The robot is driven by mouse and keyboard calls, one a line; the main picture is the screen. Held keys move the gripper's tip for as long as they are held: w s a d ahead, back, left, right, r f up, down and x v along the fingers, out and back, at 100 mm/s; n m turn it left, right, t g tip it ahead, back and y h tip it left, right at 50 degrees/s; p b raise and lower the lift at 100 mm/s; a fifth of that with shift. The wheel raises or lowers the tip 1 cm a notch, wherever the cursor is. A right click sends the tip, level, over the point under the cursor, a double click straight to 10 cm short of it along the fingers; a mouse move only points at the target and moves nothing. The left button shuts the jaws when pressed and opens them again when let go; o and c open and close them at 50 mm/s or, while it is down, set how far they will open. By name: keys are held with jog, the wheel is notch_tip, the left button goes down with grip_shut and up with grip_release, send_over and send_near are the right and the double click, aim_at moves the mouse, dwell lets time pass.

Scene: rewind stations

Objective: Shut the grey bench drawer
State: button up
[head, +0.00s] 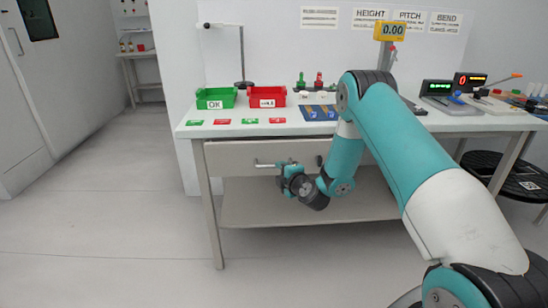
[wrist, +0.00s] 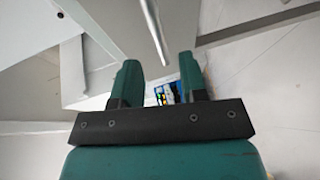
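The grey bench drawer (head: 232,158) sits under the white bench top; how far it stands out is hard to tell. Its metal bar handle (head: 264,165) runs level across the front. My gripper (head: 283,175) is at the right part of the handle, in front of the drawer face. In the wrist view my gripper (wrist: 160,78) has its two teal fingers apart, with nothing held between them. The handle bar (wrist: 155,32) shows there just beyond the fingertips, its end pointing toward the gap. Whether the gripper touches the handle cannot be told.
The bench top (head: 215,131) carries a green bin (head: 216,103), a red bin (head: 266,102), coloured cards, blue parts and small displays. A lower shelf (head: 250,208) lies under the drawer. A black stool (head: 505,175) stands at the right. The floor at left is clear.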

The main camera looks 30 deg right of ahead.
jog(key=w, duration=0.3)
jog(key=w+f, duration=0.1)
jog(key=w, duration=0.1)
jog(key=shift+w+d, duration=0.1)
jog(key=shift+w, duration=0.3)
grip_shut()
